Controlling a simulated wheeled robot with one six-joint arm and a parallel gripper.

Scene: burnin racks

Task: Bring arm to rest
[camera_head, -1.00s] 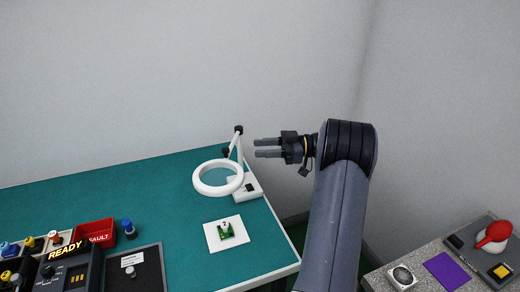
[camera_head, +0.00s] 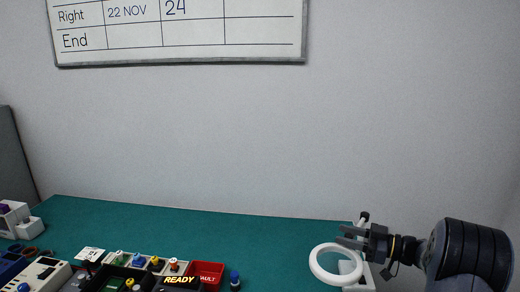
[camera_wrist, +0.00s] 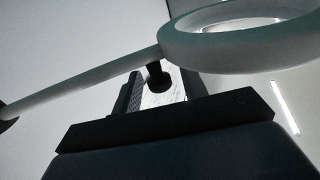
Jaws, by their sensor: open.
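My gripper (camera_head: 350,237) is at the right of the head view, at the end of my arm, pointing left. Its two fingers are apart and nothing shows between them that it holds. The white ring magnifier lamp (camera_head: 336,265) stands on the green table just below and behind my gripper in that view. In the wrist view the lamp's white ring (camera_wrist: 245,38) and its arm cross close in front of my gripper (camera_wrist: 160,95). I cannot tell whether they touch.
The green table (camera_head: 270,235) spreads left of my arm. A red bin (camera_head: 206,272), a blue-capped bottle (camera_head: 235,280) and a device reading READY (camera_head: 180,280) stand at its front. A whiteboard (camera_head: 180,28) hangs on the wall. The air left of my gripper is clear.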

